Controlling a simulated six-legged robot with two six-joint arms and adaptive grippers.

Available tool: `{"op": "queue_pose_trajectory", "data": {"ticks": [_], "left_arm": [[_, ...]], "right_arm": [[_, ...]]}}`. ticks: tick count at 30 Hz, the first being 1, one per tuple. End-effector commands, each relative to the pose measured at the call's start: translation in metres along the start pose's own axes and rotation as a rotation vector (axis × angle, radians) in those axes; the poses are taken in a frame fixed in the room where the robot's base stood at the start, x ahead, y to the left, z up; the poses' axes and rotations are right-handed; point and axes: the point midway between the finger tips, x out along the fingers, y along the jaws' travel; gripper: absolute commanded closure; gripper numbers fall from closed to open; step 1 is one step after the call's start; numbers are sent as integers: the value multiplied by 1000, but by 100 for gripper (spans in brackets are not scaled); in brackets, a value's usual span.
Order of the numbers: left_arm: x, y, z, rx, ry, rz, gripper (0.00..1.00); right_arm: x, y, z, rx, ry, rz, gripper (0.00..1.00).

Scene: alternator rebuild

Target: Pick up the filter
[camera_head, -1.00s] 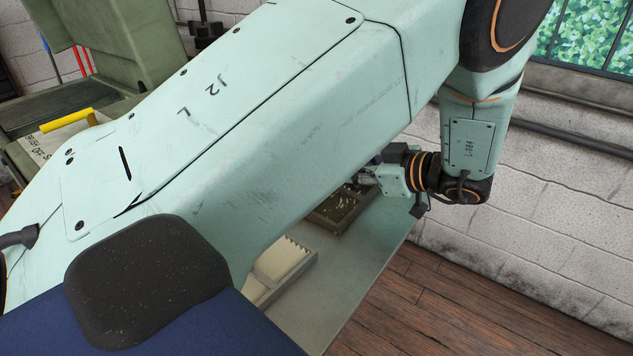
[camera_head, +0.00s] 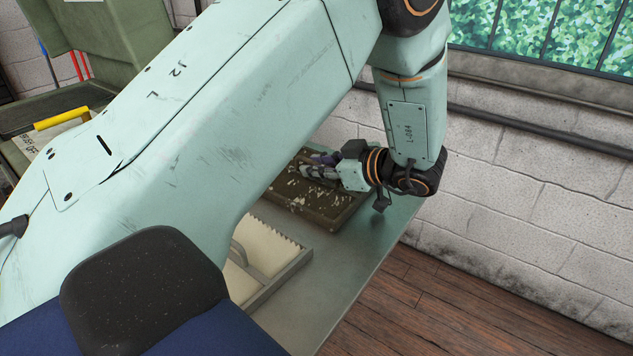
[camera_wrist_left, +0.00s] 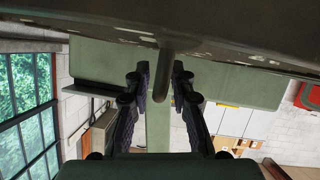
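A dark brown panel with pale flecks (camera_head: 325,212), seemingly a dirty filter, lies on the grey-green bench (camera_head: 335,270). A cream pleated panel in a grey frame (camera_head: 262,248) lies nearer; it also looks like a filter, partly hidden by my left arm. My left gripper (camera_head: 318,172) is low over the far part of the brown panel. In the left wrist view a dark flecked surface (camera_wrist_left: 70,27) fills the top, and a rounded stub (camera_wrist_left: 167,70) sticks out of it between the fingertips of my left gripper (camera_wrist_left: 163,85). The fingers stand apart on either side. My right gripper is out of view.
A white brick wall (camera_head: 520,180) with a dark pipe and a window (camera_head: 540,35) stands behind the bench. Wooden floor (camera_head: 430,300) lies beyond the bench edge. A green machine with a yellow handle (camera_head: 62,118) is at the left. The bench's right side is clear.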

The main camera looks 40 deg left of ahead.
Motion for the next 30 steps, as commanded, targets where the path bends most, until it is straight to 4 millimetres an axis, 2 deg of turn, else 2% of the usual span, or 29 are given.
{"op": "queue_pose_trajectory", "data": {"ticks": [1,7,23,26,30], "left_arm": [[0,0,0,0,0,0,84],[0,0,0,0,0,0,100],[-1,0,-1,-1,1,1,100],[-3,2,-7,-2,1,1,100],[-12,7,-29,-5,0,2,100]], "right_arm": [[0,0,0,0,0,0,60],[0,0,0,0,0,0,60],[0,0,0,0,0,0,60],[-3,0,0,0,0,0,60],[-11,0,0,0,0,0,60]]}}
